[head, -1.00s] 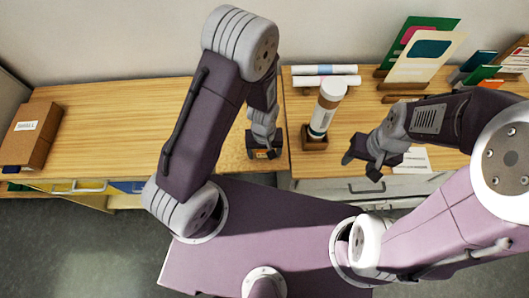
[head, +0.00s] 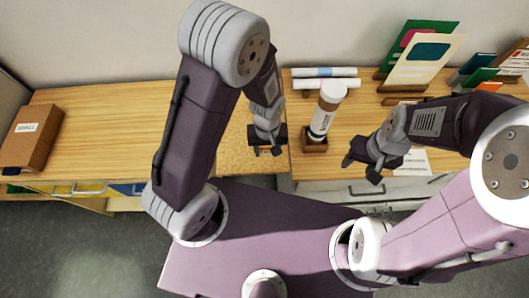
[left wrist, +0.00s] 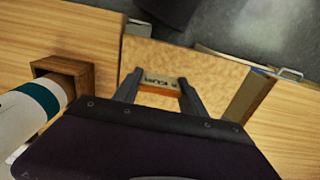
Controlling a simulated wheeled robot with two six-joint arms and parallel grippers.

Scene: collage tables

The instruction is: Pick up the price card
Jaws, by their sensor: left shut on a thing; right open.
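The price card (left wrist: 158,84) is a small piece with an orange-brown front edge and a pale strip with dark print. In the left wrist view it sits between the two fingers of my left gripper (left wrist: 162,88), which is shut on it. In the head view my left gripper (head: 269,150) is over the right end of the speckled cork-like surface (head: 237,153), and the card is mostly hidden there. I cannot tell how far it is above that surface. My right gripper (head: 364,168) is open and empty, near the front edge of the right table.
A white bottle or tube (head: 324,112) stands in a wooden block just right of my left gripper. White rolls (head: 325,85) lie behind it. Upright cards (head: 424,60) stand at the back right. A brown box marked SMALL (head: 30,138) is far left. The left table's middle is clear.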

